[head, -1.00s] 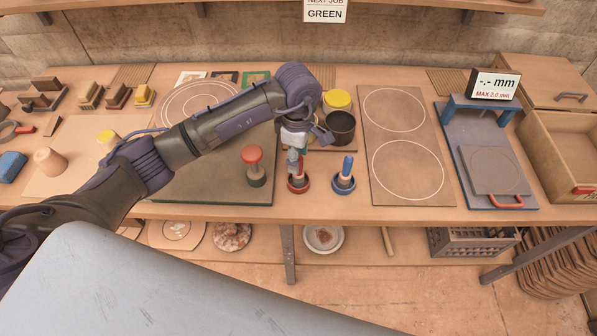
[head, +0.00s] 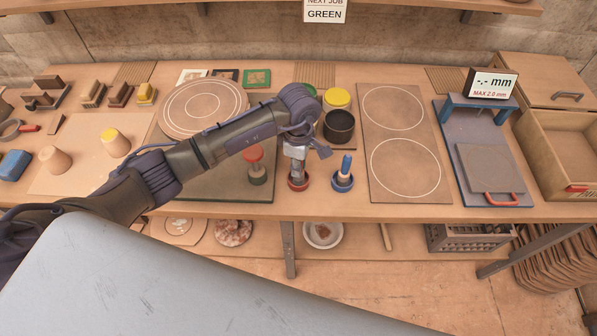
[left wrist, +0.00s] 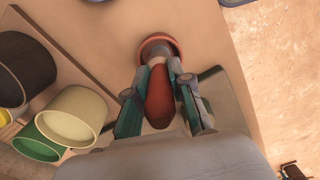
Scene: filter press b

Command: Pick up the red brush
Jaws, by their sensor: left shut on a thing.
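The red brush (left wrist: 160,97) is between the two fingers of my left gripper (left wrist: 160,105) in the left wrist view. The fingers are shut on its red handle, and its lower end is at the red round holder (left wrist: 158,42). In the head view my left gripper (head: 297,158) points down over the red holder (head: 298,183) and hides most of the brush. I cannot tell whether the brush has left the holder. My right gripper is not in view.
A blue brush (head: 346,165) stands in a blue holder (head: 342,184) just to the right. A red-knobbed tool (head: 256,168) stands close on the left. A dark cup (head: 339,127) and a yellow-topped pot (head: 337,98) are behind. The bench's front edge is near.

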